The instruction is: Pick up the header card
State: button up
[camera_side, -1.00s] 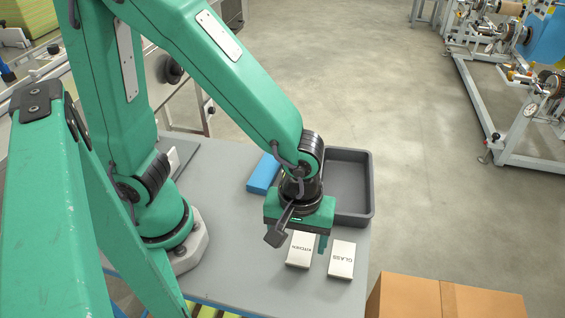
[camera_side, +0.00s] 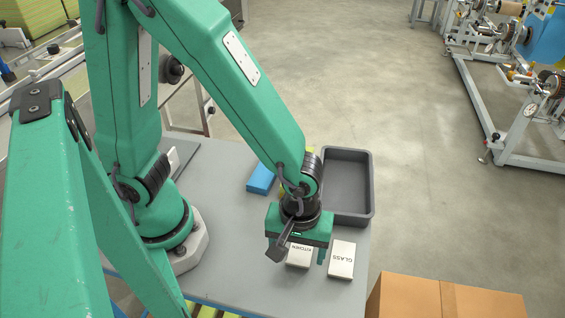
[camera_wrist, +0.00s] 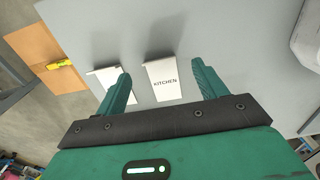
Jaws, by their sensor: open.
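Two white cards lie on the grey table. The one lettered KITCHEN (camera_side: 299,257) is partly hidden by my gripper in the side view; in the wrist view this card (camera_wrist: 163,82) shows between my fingertips. The one lettered GLASS (camera_side: 341,262) lies to its right, and in the wrist view this card (camera_wrist: 108,76) is partly behind my left finger. My gripper (camera_side: 296,252) is open above the KITCHEN card, with one finger on each side of it. In the wrist view my gripper (camera_wrist: 161,70) is empty; I cannot tell its exact height.
A dark grey tray (camera_side: 367,214) stands behind the cards at the right edge. A blue block (camera_side: 261,178) and a yellow thing (camera_side: 311,151), mostly hidden by my arm, lie at the back. A cardboard box (camera_side: 445,298) stands off the table at lower right. The table front (camera_side: 225,270) is clear.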

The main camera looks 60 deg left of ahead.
aim_at(297, 263)
jog(key=shift+d+f, duration=0.1)
jog(key=shift+f, duration=1.9)
jog(key=c, duration=1.1)
